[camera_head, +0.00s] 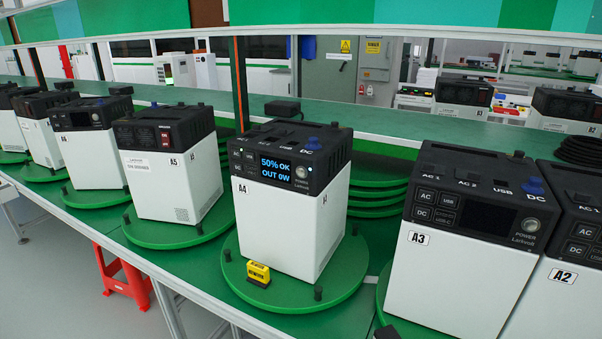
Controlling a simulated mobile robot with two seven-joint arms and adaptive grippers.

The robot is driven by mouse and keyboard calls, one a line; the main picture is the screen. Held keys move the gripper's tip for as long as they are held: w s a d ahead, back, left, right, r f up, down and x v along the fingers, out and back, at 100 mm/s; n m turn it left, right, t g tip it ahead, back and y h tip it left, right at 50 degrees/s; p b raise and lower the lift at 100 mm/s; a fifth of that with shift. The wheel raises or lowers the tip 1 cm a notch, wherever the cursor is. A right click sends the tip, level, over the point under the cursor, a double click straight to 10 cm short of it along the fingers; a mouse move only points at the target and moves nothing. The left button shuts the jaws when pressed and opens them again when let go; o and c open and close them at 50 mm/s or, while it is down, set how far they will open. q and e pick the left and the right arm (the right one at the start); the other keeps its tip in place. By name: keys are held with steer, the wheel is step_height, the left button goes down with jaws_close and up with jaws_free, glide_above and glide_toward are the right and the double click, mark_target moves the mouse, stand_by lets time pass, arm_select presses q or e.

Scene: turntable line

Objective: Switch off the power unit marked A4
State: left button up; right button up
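The power unit marked A4 (285,225) stands upright on a round green turntable (335,285) in the middle of the head view. It has a white body and a black top. Its screen (275,168) is lit and reads "50% OK OUT 0W". A round power button (301,172) sits to the right of the screen and looks bright. The A4 label (242,188) is on the upper left of the front.
Unit A3 (450,275) with a dark screen and unit A2 (560,295) stand at right. Unit A5 (165,185), showing a red switch (165,137), stands at left with several more units beyond. A yellow block (258,272) sits on A4's turntable front. A shelf runs behind.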

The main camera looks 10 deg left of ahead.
arm_select(q)
jaws_close()
stand_by(1.0)
